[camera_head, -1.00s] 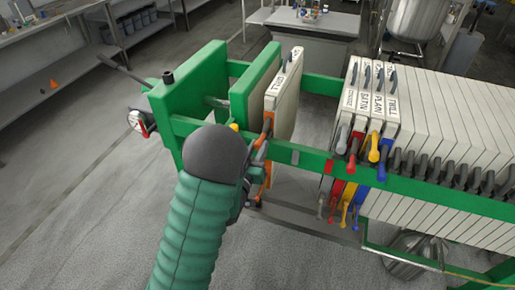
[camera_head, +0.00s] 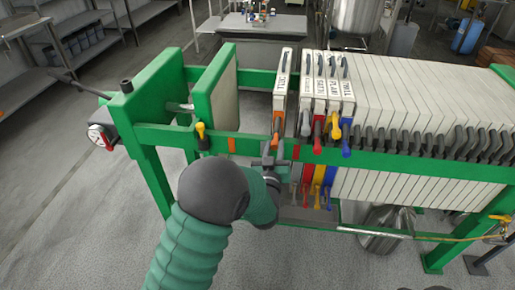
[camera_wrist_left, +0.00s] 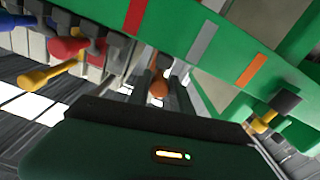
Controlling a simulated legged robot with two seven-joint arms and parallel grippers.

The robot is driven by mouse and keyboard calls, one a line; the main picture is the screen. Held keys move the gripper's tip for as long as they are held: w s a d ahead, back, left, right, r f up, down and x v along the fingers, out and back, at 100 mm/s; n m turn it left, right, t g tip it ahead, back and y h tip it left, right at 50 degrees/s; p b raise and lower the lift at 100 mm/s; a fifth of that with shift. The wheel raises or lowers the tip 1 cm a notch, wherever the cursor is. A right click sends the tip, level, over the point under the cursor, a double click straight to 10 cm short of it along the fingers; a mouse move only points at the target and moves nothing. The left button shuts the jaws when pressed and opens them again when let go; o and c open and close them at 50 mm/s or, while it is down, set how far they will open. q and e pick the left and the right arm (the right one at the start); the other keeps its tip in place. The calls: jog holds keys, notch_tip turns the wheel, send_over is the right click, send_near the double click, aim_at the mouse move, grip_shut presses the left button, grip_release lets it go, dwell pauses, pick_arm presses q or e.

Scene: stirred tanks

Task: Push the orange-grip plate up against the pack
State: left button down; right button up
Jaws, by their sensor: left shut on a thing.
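The orange-grip plate (camera_head: 281,95) is a pale upright plate hanging in the green frame, just left of the pack (camera_head: 420,100). A narrow gap seems to show between it and the grey-grip plate (camera_head: 305,95) at the pack's left end; I cannot tell whether they touch lower down. My left gripper (camera_head: 275,158) is shut on the orange grip (camera_head: 277,128) at the near rail. The orange grip also shows in the left wrist view (camera_wrist_left: 158,88), between the fingers. My arm hides some of the plate's lower part. My right gripper is out of view.
The green near rail (camera_head: 400,163) runs along the front. Red (camera_head: 319,130), yellow (camera_head: 335,128) and blue (camera_head: 347,138) grips stick out beside the plate. The green follower plate (camera_head: 215,90) stands left, with open space between it and the orange-grip plate.

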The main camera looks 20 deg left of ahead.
pick_arm(q)
jog(key=shift+w+d+f, duration=0.1)
jog(key=shift+w+d, duration=0.15)
jog(key=shift+d, duration=0.95)
jog(key=shift+w+d, duration=0.25)
jog(key=shift+d, duration=0.95)
jog(key=c, duration=1.4)
grip_release()
jog(key=shift+o, duration=1.2)
jog(key=shift+w+d, duration=0.1)
jog(key=shift+d, duration=0.05)
jog(key=v, duration=1.7)
jog(key=shift+w, duration=0.1)
